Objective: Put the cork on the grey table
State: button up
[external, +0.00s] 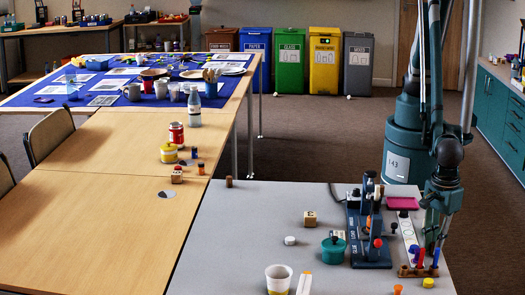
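A small brown cylinder that looks like the cork (229,182) stands upright at the far left corner of the grey table (235,235). Nothing touches it. My gripper (432,248) hangs at the right side of the grey table, well away from the cork, near a small wooden rack (418,271) with coloured pegs. Its fingers are dark and small in the picture, so I cannot tell whether they are open or shut, or whether they touch the rack.
A blue stand (370,250), a teal pot (333,250), a wooden cube (310,219), a white cap (290,240) and a cup (278,278) stand on the grey table. Its left middle is clear. A wooden table (95,225) adjoins at left, with a can (177,133) and yellow jar (168,154).

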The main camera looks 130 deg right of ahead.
jog(key=o, duration=0.3)
jog(key=shift+r, duration=0.15)
jog(key=shift+r+p, duration=1)
jog(key=shift+r, duration=5)
